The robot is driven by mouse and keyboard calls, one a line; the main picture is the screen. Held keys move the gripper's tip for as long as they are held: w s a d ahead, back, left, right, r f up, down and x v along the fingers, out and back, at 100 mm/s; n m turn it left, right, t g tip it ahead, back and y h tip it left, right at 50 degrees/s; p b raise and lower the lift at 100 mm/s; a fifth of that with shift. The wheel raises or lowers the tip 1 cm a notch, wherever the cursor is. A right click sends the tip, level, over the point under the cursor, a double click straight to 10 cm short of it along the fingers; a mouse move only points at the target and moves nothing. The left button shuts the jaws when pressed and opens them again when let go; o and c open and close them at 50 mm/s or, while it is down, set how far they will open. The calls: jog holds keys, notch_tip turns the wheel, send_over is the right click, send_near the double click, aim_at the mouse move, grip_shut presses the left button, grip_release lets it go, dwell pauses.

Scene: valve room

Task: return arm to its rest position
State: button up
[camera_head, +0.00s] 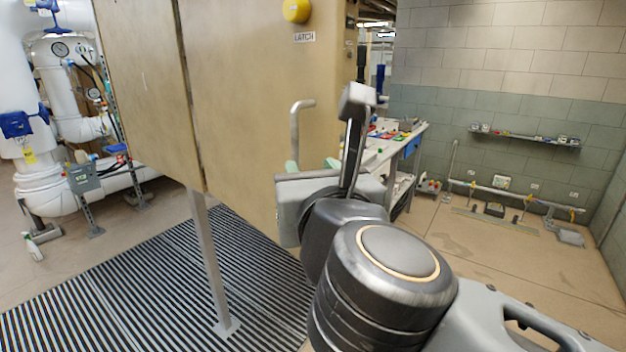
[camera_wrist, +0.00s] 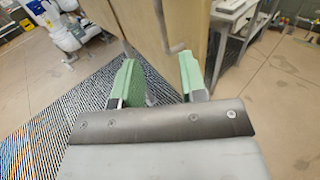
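My gripper (camera_wrist: 160,80) shows in the wrist view with its two green fingers apart and nothing between them. In the head view my gripper (camera_head: 310,165) is partly hidden behind my wrist, with green finger parts showing close to the tan cabinet panel (camera_head: 245,90). My arm reaches from the lower right toward the panel. A grey bar handle (camera_head: 296,128) stands on the panel just above my gripper. In the wrist view the handle (camera_wrist: 177,47) lies beyond the fingertips, apart from them.
A yellow knob (camera_head: 296,10) sits above a LATCH label (camera_head: 304,36). A ribbed dark mat (camera_head: 110,285) and a metal post (camera_head: 208,260) are below the panel. A workbench (camera_head: 385,150) stands behind my arm. White pipes (camera_head: 65,110) are at left. Floor at right is largely clear.

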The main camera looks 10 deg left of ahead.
jog(key=shift+s+d, duration=0.1)
jog(key=shift+s, duration=0.15)
jog(key=w+d+n+p, duration=0.1)
jog(key=w+n, duration=0.2)
jog(key=n, duration=0.1)
jog(key=w+d+n+t+p, duration=0.1)
jog(key=w+n, duration=0.2)
jog(key=n, duration=0.2)
jog(key=w+d+n+y, duration=0.1)
jog(key=w+n, duration=0.2)
jog(key=n, duration=0.2)
jog(key=shift+d+r+t+p, duration=0.2)
jog(key=shift+r+t+p, duration=0.2)
jog(key=d+f+n+g+h+p, duration=0.15)
jog(key=d+f+n+g, duration=0.25)
jog(key=f+n, duration=0.4)
jog(key=d+f+n+g+h+p, duration=0.1)
jog(key=d+f+n+g+h, duration=0.1)
jog(key=d+f+n+g, duration=0.6)
jog(key=s+d+f+n+g+h+p, duration=0.1)
jog(key=s+d+f+n+g+h, duration=0.1)
jog(key=s+f, duration=0.7)
notch_tip(320, 180, down, 3)
jog(key=d+g+h, duration=0.1)
jog(key=d, duration=0.1)
jog(key=shift+s+d+n+p, duration=0.15)
jog(key=shift+d+n+p, duration=0.15)
jog(key=shift+d+p, duration=0.1)
